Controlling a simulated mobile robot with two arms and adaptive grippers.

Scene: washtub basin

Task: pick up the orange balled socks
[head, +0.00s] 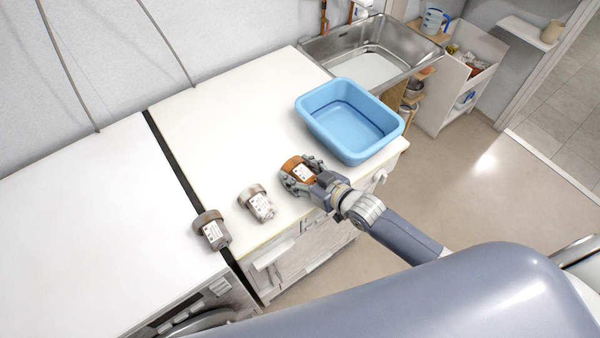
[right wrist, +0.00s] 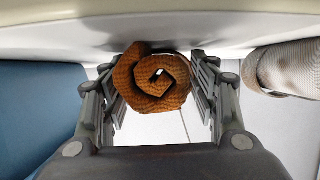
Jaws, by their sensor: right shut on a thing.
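The orange balled socks (head: 291,163) are at the counter's front part, in my right gripper (head: 298,177). In the right wrist view the orange balled socks (right wrist: 153,80) show as a rolled spiral between the two fingers of my right gripper (right wrist: 158,95). The fingers are closed on both sides of the roll. A white label shows on the socks in the head view. I cannot tell whether the socks still touch the counter. My left gripper is in neither view.
A blue basin (head: 318,119) stands right of the socks on the white counter (head: 215,120). Two other balled socks, a greyish pair (head: 262,206) and a brownish pair (head: 215,233), lie to the left. A metal sink (head: 325,50) is behind the basin.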

